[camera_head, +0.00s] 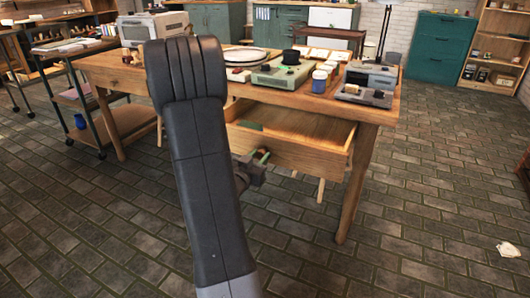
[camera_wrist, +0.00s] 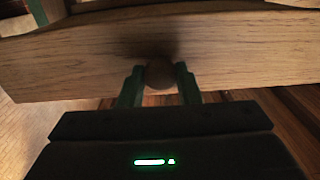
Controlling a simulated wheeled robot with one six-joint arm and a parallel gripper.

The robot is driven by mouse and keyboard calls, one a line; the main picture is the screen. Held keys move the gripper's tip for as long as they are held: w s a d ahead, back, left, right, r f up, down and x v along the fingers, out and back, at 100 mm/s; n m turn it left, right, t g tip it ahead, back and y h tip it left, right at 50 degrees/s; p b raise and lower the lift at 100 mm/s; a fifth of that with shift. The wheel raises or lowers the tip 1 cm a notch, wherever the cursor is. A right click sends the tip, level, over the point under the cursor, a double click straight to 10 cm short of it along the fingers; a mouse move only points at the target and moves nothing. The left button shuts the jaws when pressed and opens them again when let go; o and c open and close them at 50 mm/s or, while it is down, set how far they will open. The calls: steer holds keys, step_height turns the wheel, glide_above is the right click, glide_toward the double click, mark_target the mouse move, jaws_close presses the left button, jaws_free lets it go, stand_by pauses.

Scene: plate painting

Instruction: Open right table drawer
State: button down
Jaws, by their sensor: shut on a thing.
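The right table drawer (camera_head: 295,157) is pulled out from the wooden table (camera_head: 368,112), and part of its inside shows in the head view. Its wooden front also spans the wrist view (camera_wrist: 240,60). My gripper (camera_wrist: 160,82) is at the drawer front, with one green finger on each side of the round wooden knob (camera_wrist: 160,74), shut on it. In the head view my gripper (camera_head: 262,158) shows beside the drawer front, partly behind my dark arm, and the knob cannot be made out there.
The tabletop holds a white plate (camera_head: 245,55), a green device (camera_head: 281,75), small jars (camera_head: 320,80) and a grey machine (camera_head: 371,75). A shelf cart (camera_head: 110,120) stands at left. The brick floor in front and at right is clear, except a crumpled white scrap (camera_head: 508,249).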

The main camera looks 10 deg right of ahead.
steer(key=shift+s+a, duration=0.35)
steer(key=shift+s, duration=0.15)
steer(key=c, duration=1.1)
jaws_free()
steer(key=shift+o, duration=0.2)
steer(key=p+v, duration=0.2)
steer(key=v, duration=1.1)
steer(key=shift+s+a, duration=0.25)
steer(key=shift+s, duration=0.1)
steer(key=b+x, duration=0.2)
steer(key=x, duration=1.2)
